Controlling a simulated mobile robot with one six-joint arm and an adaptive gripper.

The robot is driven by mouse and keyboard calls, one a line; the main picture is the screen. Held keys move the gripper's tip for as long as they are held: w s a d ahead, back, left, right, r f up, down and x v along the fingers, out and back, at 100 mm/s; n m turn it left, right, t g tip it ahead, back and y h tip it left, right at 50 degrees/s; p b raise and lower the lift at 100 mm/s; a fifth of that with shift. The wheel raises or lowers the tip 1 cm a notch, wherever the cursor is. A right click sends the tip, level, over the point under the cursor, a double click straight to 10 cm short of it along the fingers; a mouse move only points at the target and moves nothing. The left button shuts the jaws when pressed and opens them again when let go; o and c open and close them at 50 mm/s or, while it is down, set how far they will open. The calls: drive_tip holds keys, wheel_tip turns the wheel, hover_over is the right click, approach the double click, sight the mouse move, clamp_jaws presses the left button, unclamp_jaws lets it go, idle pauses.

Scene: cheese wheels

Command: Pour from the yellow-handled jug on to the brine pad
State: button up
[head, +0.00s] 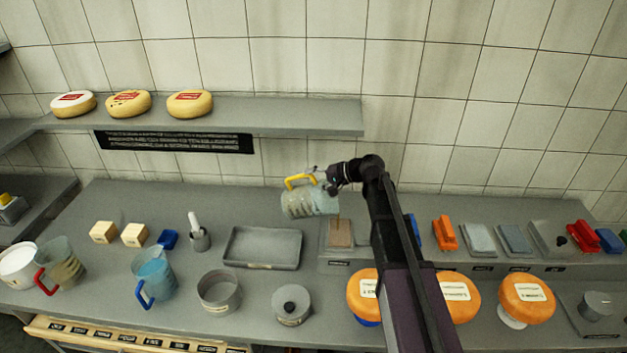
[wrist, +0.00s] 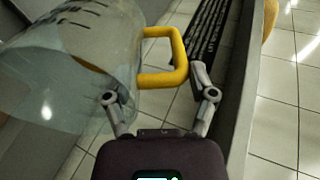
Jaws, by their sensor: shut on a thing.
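The yellow-handled jug (head: 305,203) is clear and held tipped on its side above the counter, its yellow handle uppermost. My gripper (head: 333,179) is shut on the handle at the jug's upper right. In the wrist view the jug (wrist: 70,70) fills the upper left and its yellow handle (wrist: 162,75) reaches between the fingers of my gripper (wrist: 158,88). A brown pad (head: 341,234) on a grey plate lies just below and right of the jug. Pale pads (head: 478,238) lie further right. The labels are too small to read, so I cannot tell which is the brine pad.
A grey tray (head: 262,262) lies left of the brown pad. A red-handled jug (head: 62,265) and a blue-handled jug (head: 154,273) stand at left. Orange cheese wheels (head: 527,297) stand at the front right. A shelf (head: 290,115) runs behind, above the counter.

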sight(299, 177)
drive_tip(key=shift+a+r, duration=0.1)
drive_tip(key=shift+w+a+r+h+p, duration=0.2)
drive_tip(key=shift+a+h+p, duration=0.25)
drive_tip(key=shift+p, duration=0.3)
drive_tip(key=shift+w+a+f+h+p, duration=0.1)
drive_tip(key=shift+a+f+h+p, duration=0.15)
drive_tip(key=shift+a+p, duration=0.2)
drive_tip(key=shift+a+f+g, duration=0.1)
drive_tip(key=shift+g, duration=0.2)
drive_tip(key=shift+w+a+r+h+p, duration=0.1)
drive_tip(key=shift+a+r+h+p, duration=0.05)
drive_tip(key=shift+a+h+p, duration=0.25)
drive_tip(key=shift+w+a+r+h+p, duration=0.1)
drive_tip(key=shift+a+h+p, duration=0.15)
drive_tip(key=shift+p, duration=0.2)
drive_tip(key=shift+w+a+f+h+p, duration=0.1)
drive_tip(key=shift+w+a+h+p, duration=0.05)
drive_tip(key=shift+a+h+p, duration=0.3)
drive_tip(key=shift+f, duration=0.1)
